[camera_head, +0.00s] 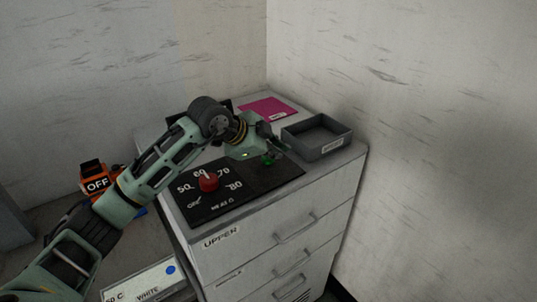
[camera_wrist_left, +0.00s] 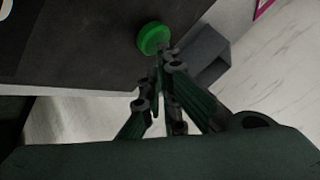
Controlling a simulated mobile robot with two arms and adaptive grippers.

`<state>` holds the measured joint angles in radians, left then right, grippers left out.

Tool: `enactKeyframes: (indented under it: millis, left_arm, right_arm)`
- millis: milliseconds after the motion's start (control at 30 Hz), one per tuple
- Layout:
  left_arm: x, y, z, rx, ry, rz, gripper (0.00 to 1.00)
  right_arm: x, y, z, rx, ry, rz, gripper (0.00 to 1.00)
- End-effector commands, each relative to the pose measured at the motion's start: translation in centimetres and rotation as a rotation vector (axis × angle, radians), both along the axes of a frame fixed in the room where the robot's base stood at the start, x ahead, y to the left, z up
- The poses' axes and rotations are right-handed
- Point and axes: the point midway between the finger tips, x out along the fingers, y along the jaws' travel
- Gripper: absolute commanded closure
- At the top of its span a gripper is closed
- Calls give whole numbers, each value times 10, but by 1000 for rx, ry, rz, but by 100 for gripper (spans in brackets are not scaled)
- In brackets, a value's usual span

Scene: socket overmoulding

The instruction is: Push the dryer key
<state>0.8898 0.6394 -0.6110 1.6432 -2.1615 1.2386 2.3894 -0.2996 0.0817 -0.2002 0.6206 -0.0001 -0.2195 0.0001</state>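A green round key (camera_head: 268,159) sits on the black panel (camera_head: 262,182) on top of the grey cabinet; it also shows in the left wrist view (camera_wrist_left: 154,38). My left gripper (camera_head: 272,148) is over the right part of the panel. In the left wrist view its fingers (camera_wrist_left: 165,53) come together at the tips and hold nothing visible. The tips appear right beside the green key's lower right edge; I cannot tell whether they touch it. My right gripper is in neither view.
A red knob (camera_head: 208,182) with a 50 to 80 scale stands on the panel's left part. A grey open tray (camera_head: 342,145) lies right of my gripper, a pink sheet (camera_head: 267,108) behind. An orange box marked OFF (camera_head: 96,180) is at the left. Walls close the back and right.

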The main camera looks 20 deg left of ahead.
Motion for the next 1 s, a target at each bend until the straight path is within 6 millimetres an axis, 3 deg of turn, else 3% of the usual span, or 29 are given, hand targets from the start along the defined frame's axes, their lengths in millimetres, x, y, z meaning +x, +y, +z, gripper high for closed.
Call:
enactKeyframes:
  millis: [33,200,767,1000]
  left_arm:
    - [-2,0,-13,4,18,-1,100]
    - [-2,0,-18,6,22,0,100]
    - [0,1,-19,6,26,1,100]
    - [0,0,-4,5,25,1,100]
  right_arm:
    - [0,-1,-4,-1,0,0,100]
    - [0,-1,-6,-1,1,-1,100]
    - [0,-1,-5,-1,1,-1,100]
    - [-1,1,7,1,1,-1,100]
